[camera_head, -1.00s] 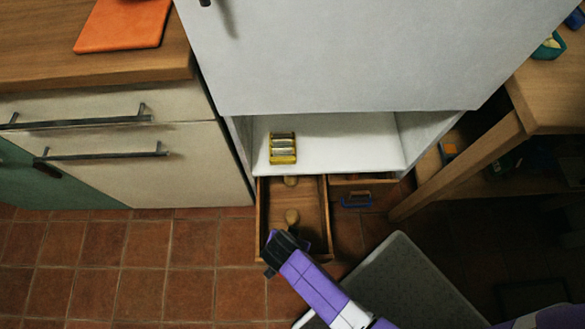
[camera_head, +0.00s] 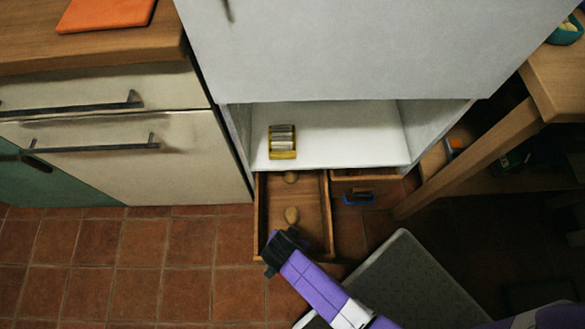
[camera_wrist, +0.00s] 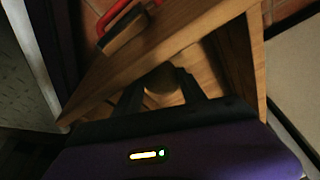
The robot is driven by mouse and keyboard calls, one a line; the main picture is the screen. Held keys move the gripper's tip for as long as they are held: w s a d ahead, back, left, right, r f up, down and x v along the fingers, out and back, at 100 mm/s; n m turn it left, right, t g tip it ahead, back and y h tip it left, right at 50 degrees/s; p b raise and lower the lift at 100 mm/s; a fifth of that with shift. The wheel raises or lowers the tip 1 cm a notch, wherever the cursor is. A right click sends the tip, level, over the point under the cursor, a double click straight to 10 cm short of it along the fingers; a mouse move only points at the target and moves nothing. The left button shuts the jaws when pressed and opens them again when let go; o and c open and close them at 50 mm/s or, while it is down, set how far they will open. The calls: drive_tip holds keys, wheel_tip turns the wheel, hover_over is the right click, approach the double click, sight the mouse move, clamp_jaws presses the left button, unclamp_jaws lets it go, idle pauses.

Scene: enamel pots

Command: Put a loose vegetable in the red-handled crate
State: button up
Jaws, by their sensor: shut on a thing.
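A pulled-out wooden crate (camera_head: 327,235) stands low under the white cabinet. In the wrist view a red handle (camera_wrist: 112,17) shows outside its wooden wall (camera_wrist: 165,58). My gripper (camera_head: 284,241) is at the crate's front end, pointing down. In the wrist view its fingers are shut on a dim, brownish round vegetable (camera_wrist: 162,82), with crate wood around it. The head view hides this grip behind my gripper.
A second crate with a blue handle (camera_head: 358,199) sits to the right, barely pulled out. A yellow-framed object (camera_head: 283,142) stands on the white shelf (camera_head: 350,145) above. A wooden table leg (camera_head: 465,172) is at right. Tiled floor (camera_head: 160,265) is clear at left.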

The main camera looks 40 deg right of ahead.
drive_tip(key=shift+f+b, duration=1.45)
drive_tip(key=shift+f, duration=0.35)
drive_tip(key=shift+s+a+f+b, duration=0.1)
drive_tip(key=shift+s+f+b, duration=0.05)
drive_tip(key=shift+f+b, duration=0.45)
drive_tip(key=shift+s+a+f+b, duration=0.1)
drive_tip(key=shift+f+b, duration=0.35)
drive_tip(key=shift+f, duration=0.2)
drive_tip(key=o, duration=1.5)
drive_tip(key=r+p, duration=0.1)
drive_tip(key=r, duration=0.2)
drive_tip(key=r+p, duration=0.2)
drive_tip(key=r, duration=0.2)
drive_tip(key=w+r+p, duration=0.1)
drive_tip(key=r+p, duration=0.1)
drive_tip(key=r, duration=0.1)
drive_tip(key=shift+a+r, duration=0.2)
drive_tip(key=shift+r, duration=0.15)
